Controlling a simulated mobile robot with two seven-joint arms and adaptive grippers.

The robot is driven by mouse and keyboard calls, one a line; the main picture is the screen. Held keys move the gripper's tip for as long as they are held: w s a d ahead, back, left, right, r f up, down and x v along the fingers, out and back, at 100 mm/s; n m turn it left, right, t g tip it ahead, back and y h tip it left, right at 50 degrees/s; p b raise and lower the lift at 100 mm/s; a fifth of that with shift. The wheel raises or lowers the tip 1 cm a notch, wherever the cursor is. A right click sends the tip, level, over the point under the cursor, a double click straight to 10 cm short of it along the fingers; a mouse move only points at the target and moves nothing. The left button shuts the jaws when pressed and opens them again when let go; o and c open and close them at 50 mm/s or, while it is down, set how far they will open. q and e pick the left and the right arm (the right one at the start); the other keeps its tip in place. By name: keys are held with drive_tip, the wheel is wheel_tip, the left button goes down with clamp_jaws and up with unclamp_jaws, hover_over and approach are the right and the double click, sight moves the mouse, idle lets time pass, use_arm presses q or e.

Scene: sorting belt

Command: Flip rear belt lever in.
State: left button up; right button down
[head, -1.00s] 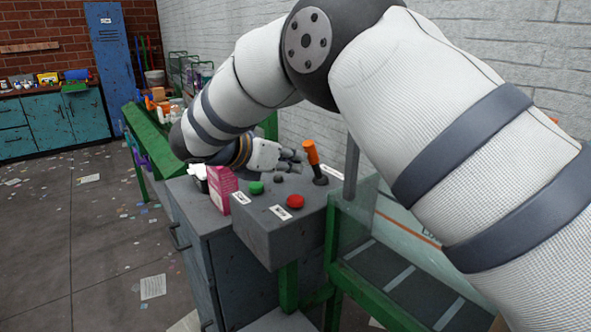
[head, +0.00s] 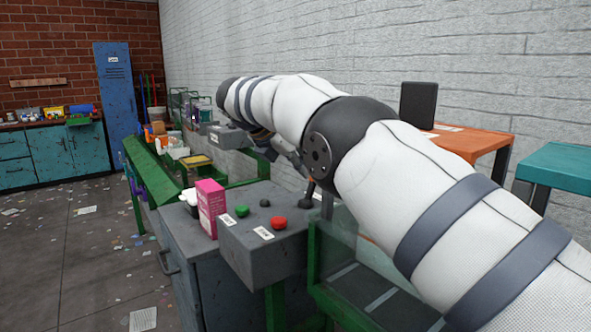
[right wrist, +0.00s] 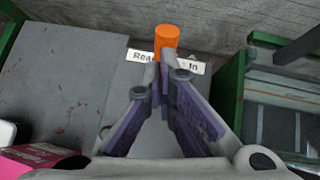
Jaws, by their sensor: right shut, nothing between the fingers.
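The belt lever has a dark shaft and base (head: 310,190) on the grey control box (head: 262,246). In the head view my right arm hides most of its handle. In the right wrist view its orange handle (right wrist: 167,38) stands just beyond my fingertips, in front of a white label (right wrist: 195,66) on which "Rea" and "In" can be read. My right gripper (head: 298,164) is beside the lever and partly hidden by my arm. Its fingers (right wrist: 165,62) meet at the tips, with nothing between them. I cannot tell whether they touch the handle. My left gripper is not in view.
A green button (head: 242,210), a red button (head: 278,223) and a pink box (head: 210,206) are left of the lever. A clear panel (head: 340,240) and green frame stand on its right.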

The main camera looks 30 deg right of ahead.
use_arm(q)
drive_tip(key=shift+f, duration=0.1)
use_arm(e)
drive_tip(key=shift+d, duration=0.6)
drive_tip(key=shift+d, duration=0.1)
